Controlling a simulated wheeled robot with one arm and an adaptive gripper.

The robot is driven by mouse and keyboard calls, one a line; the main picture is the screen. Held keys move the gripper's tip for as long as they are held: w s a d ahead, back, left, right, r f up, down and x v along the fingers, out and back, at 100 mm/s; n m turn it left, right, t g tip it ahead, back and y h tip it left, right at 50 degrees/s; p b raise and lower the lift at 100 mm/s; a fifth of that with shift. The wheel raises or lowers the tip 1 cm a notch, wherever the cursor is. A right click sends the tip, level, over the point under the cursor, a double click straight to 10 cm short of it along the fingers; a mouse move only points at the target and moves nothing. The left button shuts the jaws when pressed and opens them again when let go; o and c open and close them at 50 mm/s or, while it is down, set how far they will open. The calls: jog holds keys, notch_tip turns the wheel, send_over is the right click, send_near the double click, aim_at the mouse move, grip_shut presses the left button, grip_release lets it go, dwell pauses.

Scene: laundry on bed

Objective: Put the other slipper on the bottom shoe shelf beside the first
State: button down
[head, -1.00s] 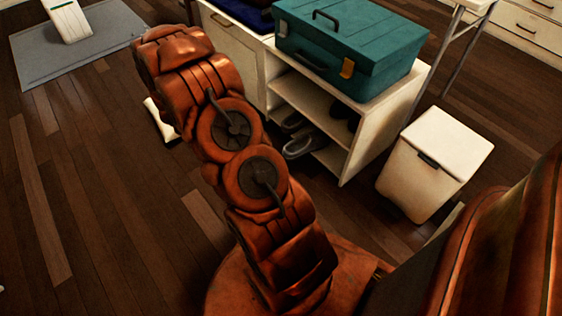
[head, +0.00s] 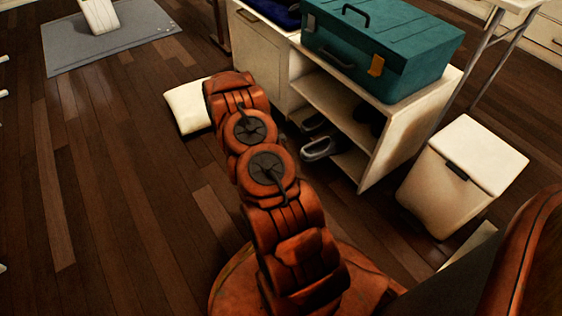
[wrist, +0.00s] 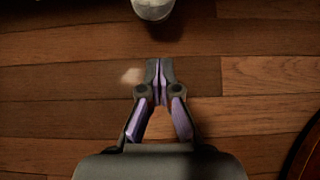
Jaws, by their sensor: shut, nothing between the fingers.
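The white shoe shelf (head: 395,150) stands open at the front, under a teal case. A grey slipper (head: 318,149) shows at its bottom opening, and a darker shoe-like shape (head: 314,124) lies behind it. Dark footwear sits deeper inside, partly shaded. In the wrist view my gripper (wrist: 158,66) is shut and empty, pointing over the wooden floor. A pale rounded end of something (wrist: 152,8) shows at the top edge, ahead of and apart from the fingertips; I cannot tell whether it is a slipper. In the head view my arm hides the gripper.
A white cushion (head: 187,106) lies on the floor left of the cabinet, partly behind my arm. The teal case (head: 385,45) sits on top of the shelf. A white bin (head: 462,175) stands to its right. A grey mat (head: 112,42) lies far left.

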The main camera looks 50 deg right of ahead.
aim_at(304, 158)
jog(key=d+f+b, duration=0.1)
jog(key=d, duration=0.1)
jog(key=s+d+f+b, duration=0.1)
jog(key=d+f, duration=0.1)
jog(key=d, duration=0.1)
jog(key=s+d+f+b, duration=0.1)
jog(key=d+b, duration=0.1)
jog(key=d, duration=0.1)
jog(key=shift+s+f, duration=0.1)
jog(key=shift+f, duration=0.1)
jog(key=shift+d+r, duration=0.1)
